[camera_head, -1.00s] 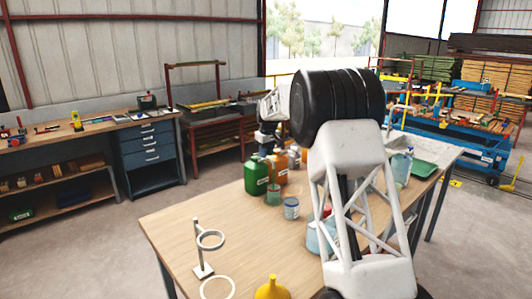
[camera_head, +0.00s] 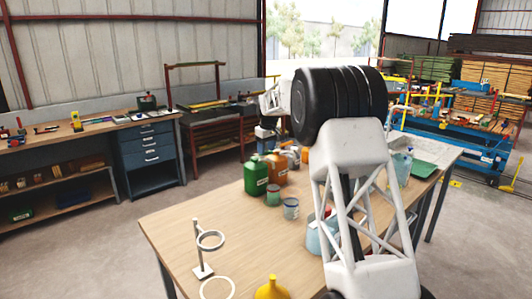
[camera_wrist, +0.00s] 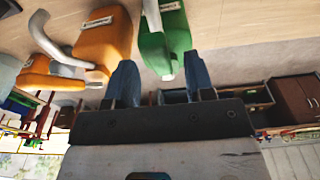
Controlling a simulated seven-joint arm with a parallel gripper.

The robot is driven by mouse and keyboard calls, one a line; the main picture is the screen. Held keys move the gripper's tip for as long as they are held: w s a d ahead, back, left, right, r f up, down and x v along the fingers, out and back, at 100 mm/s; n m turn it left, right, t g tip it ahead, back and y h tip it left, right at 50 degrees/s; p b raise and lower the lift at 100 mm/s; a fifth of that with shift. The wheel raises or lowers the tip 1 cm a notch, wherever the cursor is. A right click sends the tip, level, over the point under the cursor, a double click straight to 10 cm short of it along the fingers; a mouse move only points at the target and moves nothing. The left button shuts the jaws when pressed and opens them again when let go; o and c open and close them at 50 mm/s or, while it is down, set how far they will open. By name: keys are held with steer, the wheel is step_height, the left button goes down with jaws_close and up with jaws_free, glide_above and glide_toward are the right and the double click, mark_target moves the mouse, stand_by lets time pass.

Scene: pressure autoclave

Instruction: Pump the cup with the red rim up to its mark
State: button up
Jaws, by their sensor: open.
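Two small cups stand on the wooden table. The farther, greenish cup (camera_head: 273,197) seems to have a reddish rim; the nearer one (camera_head: 291,209) is blue and white. Their marks are too small to read. Behind them are a green bottle (camera_head: 256,176) and an orange bottle (camera_head: 276,171), both labelled. In the wrist view the green bottle (camera_wrist: 165,45) and orange bottle (camera_wrist: 103,45) appear upside down, with pale spouts. My gripper (camera_wrist: 160,80) is open and empty, its blue fingers apart, near these bottles. In the head view my arm hides part of the table.
A ring stand (camera_head: 205,255), a flat white ring (camera_head: 217,288) and a yellow funnel (camera_head: 272,288) are at the table's front left. A light-blue bottle (camera_head: 403,167) and green tray (camera_head: 423,168) are to the right. The table's left middle is clear.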

steer(key=shift+s+d+r, duration=0.1)
steer(key=shift+r, duration=1.25)
steer(key=shift+s+d+r, duration=0.1)
steer(key=shift+r, duration=1.25)
steer(key=shift+c, duration=0.3)
steer(key=shift+r, duration=0.25)
steer(key=shift+c, duration=1.1)
steer(key=r, duration=0.9)
steer(key=shift+w+a+r, duration=0.25)
jaws_close()
